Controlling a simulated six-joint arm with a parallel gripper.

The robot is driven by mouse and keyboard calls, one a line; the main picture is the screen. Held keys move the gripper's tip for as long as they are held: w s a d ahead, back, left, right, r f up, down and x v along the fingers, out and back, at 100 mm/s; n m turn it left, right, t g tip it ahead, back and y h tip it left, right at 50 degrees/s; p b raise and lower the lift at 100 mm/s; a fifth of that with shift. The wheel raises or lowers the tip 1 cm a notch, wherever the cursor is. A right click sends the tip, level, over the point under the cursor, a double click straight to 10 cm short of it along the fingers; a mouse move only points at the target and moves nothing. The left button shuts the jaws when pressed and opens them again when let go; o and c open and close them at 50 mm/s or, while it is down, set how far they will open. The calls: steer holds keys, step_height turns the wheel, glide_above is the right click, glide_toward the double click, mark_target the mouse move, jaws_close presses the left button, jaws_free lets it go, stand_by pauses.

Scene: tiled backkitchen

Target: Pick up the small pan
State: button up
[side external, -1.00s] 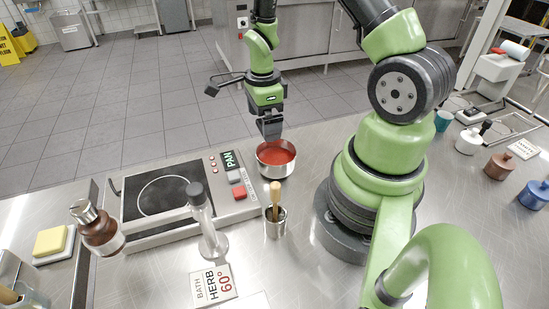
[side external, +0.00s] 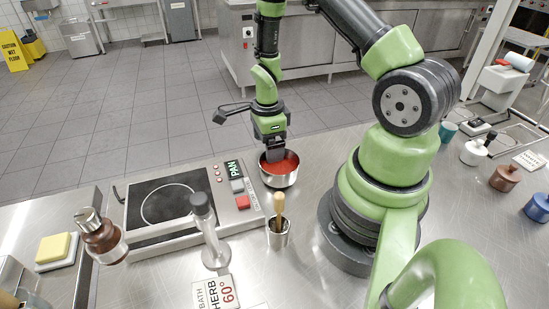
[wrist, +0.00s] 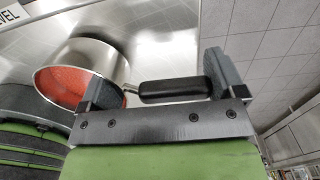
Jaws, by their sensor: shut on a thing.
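The small pan (side external: 280,182) is a steel pan with red contents, beside the right end of the hob. It appears to rest on the steel counter. My gripper (side external: 276,157) points down at the pan's far side, its fingers partly behind the rim. In the wrist view, the pan's steel wall (wrist: 104,56) is at the upper left, and its black handle (wrist: 175,90) lies between the two fingers of my gripper (wrist: 157,84). My gripper is shut on the pan. The side view hides the handle and the exact contact.
The hob (side external: 160,203) with its PAN label is left of the pan. A steel cup holding a wooden-handled tool (side external: 278,232) stands just in front. A glass-like stand (side external: 212,240) and a herb bath sign (side external: 215,292) are nearer. Clear floor lies beyond the counter.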

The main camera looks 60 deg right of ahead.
steer(key=shift+r, duration=0.1)
steer(key=shift+r, duration=0.2)
steer(key=shift+c, duration=0.5)
steer(key=r, duration=0.8)
steer(key=shift+w+r, duration=0.2)
steer(key=shift+r, duration=0.2)
steer(key=shift+c, duration=0.4)
steer(key=w+a, duration=0.6)
steer(key=w, duration=0.2)
glide_above(167, 177)
steer(key=shift+d+f, duration=0.2)
steer(key=shift+f, duration=0.45)
steer(key=shift+d+f, duration=0.15)
steer(key=shift+f, duration=0.45)
steer(key=shift+a+f, duration=0.25)
steer(key=shift+a, duration=0.15)
steer(key=shift+f, duration=1.85)
steer(key=shift+f, duration=0.15)
steer(key=o, duration=0.8)
